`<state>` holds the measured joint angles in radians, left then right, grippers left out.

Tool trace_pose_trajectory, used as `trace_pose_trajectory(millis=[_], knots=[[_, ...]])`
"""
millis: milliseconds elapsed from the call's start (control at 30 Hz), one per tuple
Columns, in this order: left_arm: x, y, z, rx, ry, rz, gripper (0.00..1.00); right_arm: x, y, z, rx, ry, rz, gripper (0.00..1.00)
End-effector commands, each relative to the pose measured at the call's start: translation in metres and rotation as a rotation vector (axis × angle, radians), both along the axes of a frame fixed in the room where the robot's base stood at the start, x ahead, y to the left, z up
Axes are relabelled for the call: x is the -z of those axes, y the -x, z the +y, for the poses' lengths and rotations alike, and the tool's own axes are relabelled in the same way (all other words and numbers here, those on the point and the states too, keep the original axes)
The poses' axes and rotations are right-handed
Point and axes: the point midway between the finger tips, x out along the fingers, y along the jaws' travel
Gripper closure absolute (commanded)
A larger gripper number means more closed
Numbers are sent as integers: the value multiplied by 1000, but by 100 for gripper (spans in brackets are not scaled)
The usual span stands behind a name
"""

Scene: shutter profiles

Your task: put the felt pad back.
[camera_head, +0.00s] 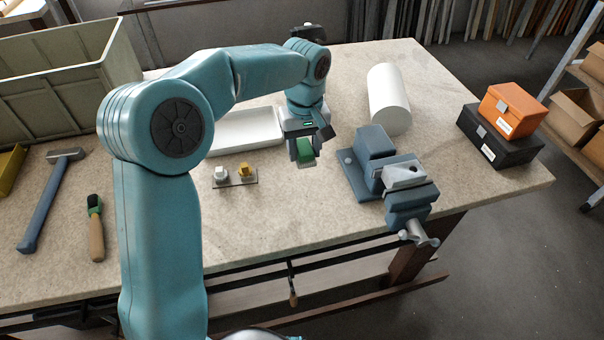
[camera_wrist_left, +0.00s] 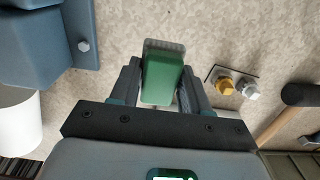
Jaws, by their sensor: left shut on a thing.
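My left gripper (camera_head: 305,155) is shut on a green block with a grey face, which I take to be the felt pad (camera_head: 305,149). It holds the pad over the bench, between the white tray and the blue vice. In the left wrist view the pad (camera_wrist_left: 161,78) sits between the two fingers of the left gripper (camera_wrist_left: 160,88), its grey end pointing away. I cannot tell the gap between the pad and the bench top. My right gripper is not in view.
A white tray (camera_head: 245,133) lies behind my left arm. A small plate (camera_head: 234,182) bears a white and a yellow fitting. The blue vice (camera_head: 372,143), white roll (camera_head: 388,95), and orange box (camera_head: 510,108) on a black box stand right. A hammer (camera_head: 45,205) lies left.

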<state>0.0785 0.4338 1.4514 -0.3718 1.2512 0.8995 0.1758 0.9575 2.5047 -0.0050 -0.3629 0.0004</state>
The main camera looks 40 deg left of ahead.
Motion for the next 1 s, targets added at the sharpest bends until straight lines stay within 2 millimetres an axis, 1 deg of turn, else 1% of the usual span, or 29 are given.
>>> trace_pose_trajectory(millis=[33,100,267,400,500,600,800,967,1000], knots=[[13,1,0,0,0,4,78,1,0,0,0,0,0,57],[25,1,1,-1,0,3,78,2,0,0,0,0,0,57],[39,2,2,-3,0,1,78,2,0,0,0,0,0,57],[62,3,3,-4,0,4,78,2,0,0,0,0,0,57],[75,3,3,-3,0,3,78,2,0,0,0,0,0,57],[80,2,3,-3,1,1,78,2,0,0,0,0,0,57],[80,2,3,-3,1,-1,78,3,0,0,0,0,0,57],[85,2,3,-4,1,-1,78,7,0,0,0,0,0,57],[83,2,3,-3,1,-1,41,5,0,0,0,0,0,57]])
